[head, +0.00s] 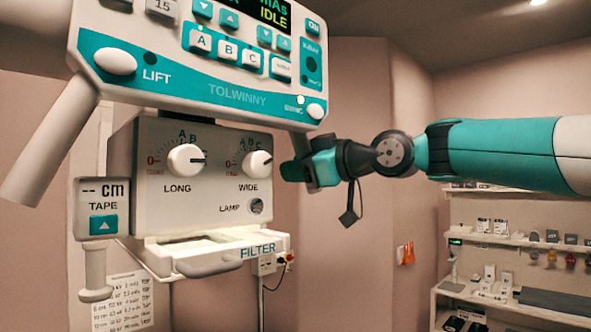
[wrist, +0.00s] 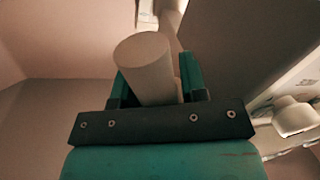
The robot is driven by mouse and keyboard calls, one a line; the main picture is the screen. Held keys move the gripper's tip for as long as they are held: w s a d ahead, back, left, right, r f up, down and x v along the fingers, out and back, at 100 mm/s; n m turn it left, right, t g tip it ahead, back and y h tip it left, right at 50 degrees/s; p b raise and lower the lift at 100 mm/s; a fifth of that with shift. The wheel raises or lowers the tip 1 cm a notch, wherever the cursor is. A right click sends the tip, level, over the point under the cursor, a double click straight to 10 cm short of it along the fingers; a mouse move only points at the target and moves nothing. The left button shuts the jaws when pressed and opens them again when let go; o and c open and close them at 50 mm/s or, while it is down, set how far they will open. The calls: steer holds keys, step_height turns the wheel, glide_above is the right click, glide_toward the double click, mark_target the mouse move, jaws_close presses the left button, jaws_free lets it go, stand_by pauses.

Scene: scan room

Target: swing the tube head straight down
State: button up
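The tube head (head: 205,183) fills the left of the head view. It is a pale housing with LONG and WIDE dials and a FILTER slot below. Its teal and white control panel (head: 190,85) sits above, with the display reading IDLE. A pale handle bar (head: 50,142) slants down at the panel's left. My gripper (head: 298,170) is at the panel's lower right edge. In the wrist view a pale round bar, the right handle (wrist: 145,55), stands between my teal fingers, which look closed against it. Its contact with the fingers is partly hidden.
A tape unit (head: 103,207) with a hanging grip is on the housing's left. A wall socket (head: 265,264) with a cable is behind. Shelves (head: 510,240) with small items stand at the right. The space below my arm looks clear.

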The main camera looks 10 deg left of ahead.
steer(key=shift+o, duration=1.2)
steer(key=shift+d, duration=0.1)
steer(key=shift+d+f, duration=0.1)
steer(key=shift+d, duration=0.1)
steer(key=b+v, duration=0.8)
steer(key=v, duration=0.9)
steer(key=shift+s, duration=0.1)
